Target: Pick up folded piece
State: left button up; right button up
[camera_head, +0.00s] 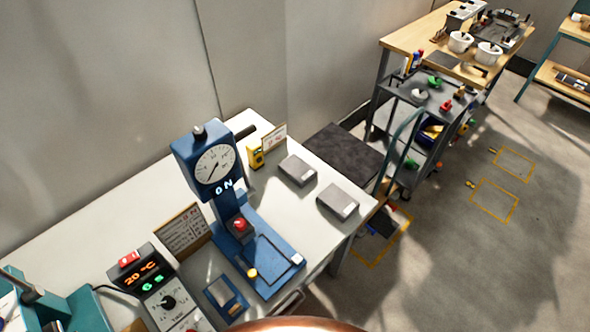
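No piece that I can clearly identify as folded is in view. Two flat grey blocks, one farther back (298,171) and one nearer the right edge (338,202), lie apart on the white table (130,215). I cannot tell whether either is the folded piece. A blue press (262,252) with a round dial and a lit "ON" stands left of them. A small blue frame (226,299) lies in front of the press. Neither of my grippers shows in the head view.
A control box (160,290) with a lit display stands left of the press, beside a sign (183,233). A yellow device (256,157) stands behind the press. A grey cart (430,100) with tools and a wooden bench (425,32) are farther back. Floor at right is mostly open.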

aim_at(300, 172)
jog(key=u, duration=1.65)
jog(key=k, duration=0.95)
jog(key=z, duration=1.1)
jog(key=i, duration=0.5)
jog(key=z, duration=0.05)
